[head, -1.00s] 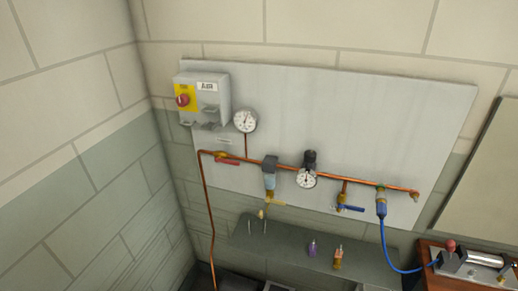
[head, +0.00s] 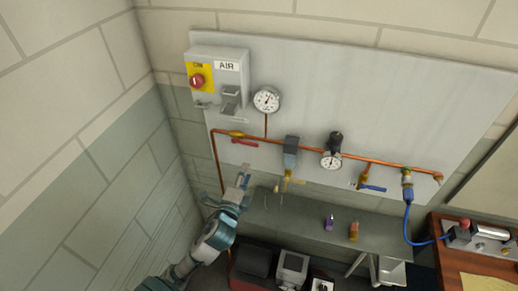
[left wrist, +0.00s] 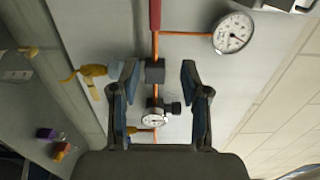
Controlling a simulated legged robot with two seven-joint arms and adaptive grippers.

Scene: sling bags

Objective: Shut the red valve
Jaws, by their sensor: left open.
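The red valve handle (head: 244,142) is a short red lever on the copper pipe, next to a yellow valve body (head: 235,134). The lever lies roughly along the pipe. In the left wrist view the red handle (left wrist: 155,14) shows at the top edge, partly cut off, in line with the pipe. My left gripper (head: 242,177) is below and near the handle, apart from it. In the left wrist view the left gripper (left wrist: 163,72) is open with nothing held; a dark filter block (left wrist: 155,71) shows beyond its fingers. My right gripper is not in view.
A grey AIR box (head: 232,80) with a red knob hangs upper left. Round gauges (head: 267,100), a filter (head: 290,152), and a blue-handled valve (head: 372,188) sit along the pipe. A grey shelf (head: 285,222) holds small bottles below. A wall stands close on the left.

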